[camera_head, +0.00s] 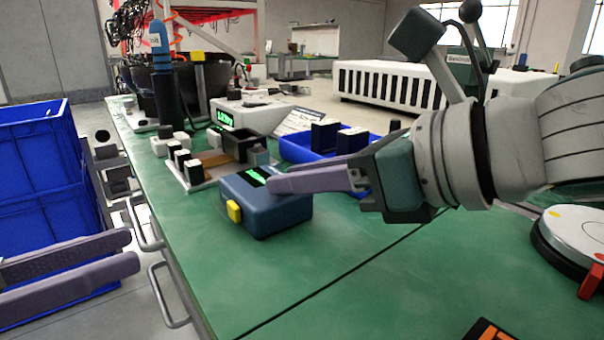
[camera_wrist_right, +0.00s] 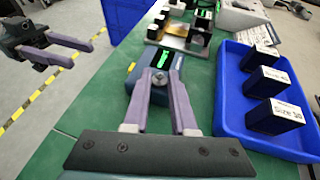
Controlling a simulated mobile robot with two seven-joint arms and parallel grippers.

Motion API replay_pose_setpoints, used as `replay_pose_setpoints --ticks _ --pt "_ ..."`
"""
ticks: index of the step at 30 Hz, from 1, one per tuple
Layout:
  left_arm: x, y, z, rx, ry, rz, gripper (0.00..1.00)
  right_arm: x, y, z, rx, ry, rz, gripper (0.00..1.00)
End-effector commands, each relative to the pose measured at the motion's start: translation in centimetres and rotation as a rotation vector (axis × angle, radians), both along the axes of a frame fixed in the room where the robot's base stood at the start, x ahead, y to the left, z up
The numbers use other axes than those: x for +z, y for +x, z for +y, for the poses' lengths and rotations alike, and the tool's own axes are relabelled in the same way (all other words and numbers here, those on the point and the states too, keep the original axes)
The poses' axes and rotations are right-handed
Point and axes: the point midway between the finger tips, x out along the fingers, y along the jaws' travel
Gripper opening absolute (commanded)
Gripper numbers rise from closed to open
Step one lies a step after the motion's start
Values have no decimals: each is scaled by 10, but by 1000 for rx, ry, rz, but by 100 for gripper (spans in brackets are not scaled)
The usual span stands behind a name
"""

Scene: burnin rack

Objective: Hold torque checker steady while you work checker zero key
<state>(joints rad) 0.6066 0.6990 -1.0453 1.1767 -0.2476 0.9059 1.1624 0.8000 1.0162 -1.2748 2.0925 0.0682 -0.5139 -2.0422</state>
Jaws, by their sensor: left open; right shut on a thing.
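The torque checker (camera_head: 268,218) is a blue box with a lit green display on the green bench. A yellow key (camera_head: 234,211), which looks like the zero key, is on its left-facing side. My right gripper (camera_head: 272,182) reaches over its top from the right and is shut on it. In the right wrist view the checker (camera_wrist_right: 137,88) lies under the fingers (camera_wrist_right: 160,78), which close around a round silver part on its top. My left gripper (camera_head: 132,252) is open and empty, left of and apart from the bench; it also shows in the wrist view (camera_wrist_right: 82,52).
Behind the checker stand a small fixture board (camera_head: 205,180) and a white instrument with a green display (camera_head: 248,113). A blue tray (camera_head: 300,152) with black blocks sits behind my right gripper. Blue crates (camera_head: 40,190) stand at left. Bench handles (camera_head: 160,292) stick out from its left edge.

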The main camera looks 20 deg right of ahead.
Motion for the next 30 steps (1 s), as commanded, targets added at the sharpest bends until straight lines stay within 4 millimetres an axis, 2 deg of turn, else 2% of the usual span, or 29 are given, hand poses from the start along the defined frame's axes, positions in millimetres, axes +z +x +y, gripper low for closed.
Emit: replay_pose_setpoints --ticks 7,11,13,17,21,27,30 --pt "0 0 0 0 0 0 50 0 0 0 0 0 0 0" --pt "3 -1 0 -11 13 -27 36 0 0 0 0 0 0 0" --pt "8 -4 -1 -36 50 -94 29 0 0 0 0 0 0 0" --pt "24 -15 -2 -129 194 -359 14 0 0 0 0 0 0 0" --pt "41 -23 4 -250 422 -752 0 0 0 0 0 0 0 0" --pt "58 -19 23 -382 732 -1220 0 0 0 0 0 0 0 0" --pt "64 -15 31 -421 836 -1356 0 0 0 0 0 0 0 0"
